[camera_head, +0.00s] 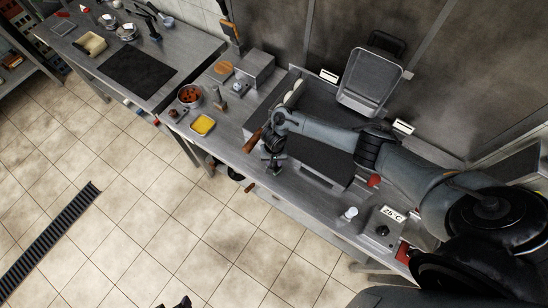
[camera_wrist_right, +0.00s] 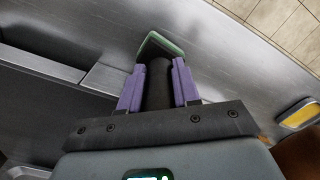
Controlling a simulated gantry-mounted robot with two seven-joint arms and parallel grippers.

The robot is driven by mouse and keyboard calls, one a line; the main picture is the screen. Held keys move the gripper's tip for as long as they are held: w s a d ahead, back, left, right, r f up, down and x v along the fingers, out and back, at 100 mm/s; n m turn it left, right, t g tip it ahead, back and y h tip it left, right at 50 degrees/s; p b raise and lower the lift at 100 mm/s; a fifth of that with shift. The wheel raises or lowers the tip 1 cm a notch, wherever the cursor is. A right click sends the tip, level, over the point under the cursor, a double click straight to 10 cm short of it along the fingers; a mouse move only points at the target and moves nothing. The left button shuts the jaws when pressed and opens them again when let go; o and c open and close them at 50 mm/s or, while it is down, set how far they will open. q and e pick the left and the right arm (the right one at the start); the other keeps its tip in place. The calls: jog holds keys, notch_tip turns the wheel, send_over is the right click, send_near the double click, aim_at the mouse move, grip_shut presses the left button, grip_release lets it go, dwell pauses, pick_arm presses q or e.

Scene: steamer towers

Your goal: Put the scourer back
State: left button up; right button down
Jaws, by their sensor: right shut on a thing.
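My right gripper (camera_head: 273,163) is over the front edge of the steel counter (camera_head: 328,205). In the right wrist view its purple-padded fingers (camera_wrist_right: 158,88) are shut on the dark grip of a tool (camera_wrist_right: 157,80). Beyond the fingertips this tool has a green-edged head, which looks like the scourer (camera_wrist_right: 160,42). Whether the head touches the counter I cannot tell. In the head view the arm and gripper largely hide it. A small dark shape (camera_head: 176,302) at the bottom edge may be the tip of my left gripper; its jaws cannot be made out.
A wooden handle (camera_head: 253,140) lies close beside the right gripper. A yellow-filled tray (camera_head: 203,125), a red-brown bowl (camera_head: 189,95) and a steel box (camera_head: 256,69) stand to the left. A steel basket (camera_head: 369,82) is behind. A small white-topped item (camera_head: 348,213) stands near the right front edge.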

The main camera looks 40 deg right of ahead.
jog(key=shift+f+b, duration=0.35)
jog(key=shift+f, duration=0.25)
dwell(0.3)
jog(key=c, duration=0.9)
grip_release()
jog(key=shift+o, duration=0.8)
notch_tip(320, 180, up, 9)
jog(key=shift+r+p, duration=0.1)
jog(key=shift+p, duration=1.15)
jog(key=shift+r, duration=0.8)
